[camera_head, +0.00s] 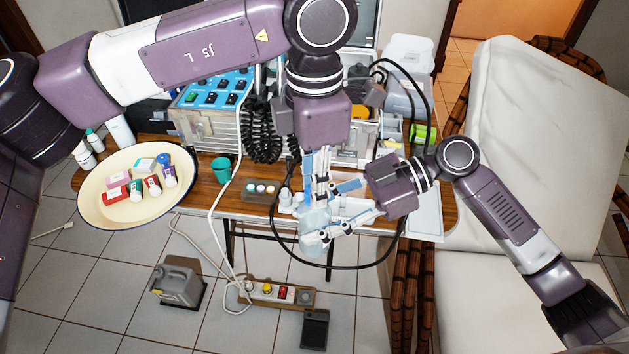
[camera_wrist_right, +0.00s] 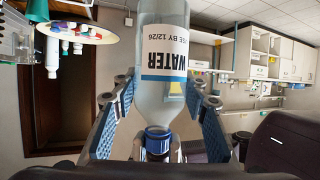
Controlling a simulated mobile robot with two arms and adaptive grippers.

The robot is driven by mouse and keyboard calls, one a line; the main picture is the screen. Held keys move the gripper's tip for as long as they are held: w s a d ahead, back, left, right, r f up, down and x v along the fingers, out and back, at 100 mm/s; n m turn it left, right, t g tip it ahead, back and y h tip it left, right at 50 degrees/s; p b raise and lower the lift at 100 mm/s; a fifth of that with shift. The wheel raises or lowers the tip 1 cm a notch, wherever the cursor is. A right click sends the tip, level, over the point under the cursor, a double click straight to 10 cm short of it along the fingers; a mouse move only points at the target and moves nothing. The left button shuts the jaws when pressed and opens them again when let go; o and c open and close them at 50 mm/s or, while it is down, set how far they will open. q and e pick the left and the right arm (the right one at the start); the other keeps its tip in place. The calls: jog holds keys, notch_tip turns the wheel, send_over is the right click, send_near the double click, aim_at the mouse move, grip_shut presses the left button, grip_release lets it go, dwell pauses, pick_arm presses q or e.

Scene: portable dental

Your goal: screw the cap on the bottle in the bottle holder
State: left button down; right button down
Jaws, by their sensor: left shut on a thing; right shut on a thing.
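The clear bottle (camera_head: 313,241) shows in the head view below my left gripper. In the right wrist view, which is upside down, the bottle (camera_wrist_right: 168,100) carries a "WATER" label, and a blue ring or cap (camera_wrist_right: 157,138) sits at its neck. My right gripper (camera_head: 325,232) is shut on the bottle from the side, its fingers on both sides of it in the wrist view. My left gripper (camera_head: 319,190) points down over the bottle's top, shut on what looks like the cap. The fingers hide the exact fit. I cannot make out the bottle holder clearly.
A cream round tray (camera_head: 95,208) with small boxes and bottles lies on the table's left. A black cable loops close around both grippers. The dental chair (camera_head: 510,130) is at right.

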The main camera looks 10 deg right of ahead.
pick_arm(q)
jog(key=m, duration=0.3)
jog(key=shift+m, duration=0.3)
jog(key=m, duration=1)
jog(key=shift+m, duration=0.3)
jog(key=m, duration=0.4)
jog(key=c, duration=1.6)
grip_release()
notch_tip(320, 180, up, 12)
jog(key=shift+f, duration=0.1)
